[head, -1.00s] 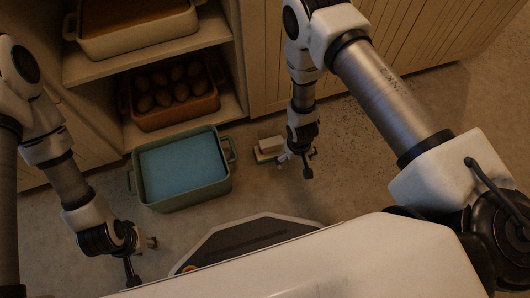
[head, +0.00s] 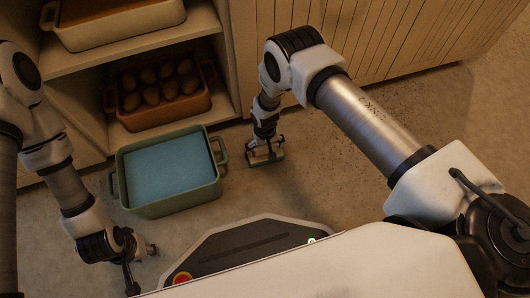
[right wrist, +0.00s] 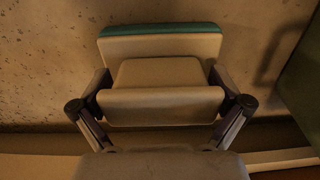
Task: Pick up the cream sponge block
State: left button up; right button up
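The cream sponge block (right wrist: 160,80) lies on the floor; the right wrist view shows a smaller cream part on top of a wider cream slab with a teal layer at its far edge. My right gripper (right wrist: 161,88) is down around it, one finger at each side of the smaller part. The fingers look very close to its sides; whether they press on it I cannot tell. In the head view the right gripper (head: 264,155) largely hides the block (head: 266,161). My left gripper (head: 143,262) is low at the left, away from the block; its opening is unclear.
A green tub (head: 190,204) with a blue surface inside stands just left of the block. The floor right of the block is clear.

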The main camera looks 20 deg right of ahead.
jog(key=c, duration=0.8)
jog(key=shift+c, duration=0.2)
notch_tip(320, 180, up, 10)
jog(key=p, duration=0.6)
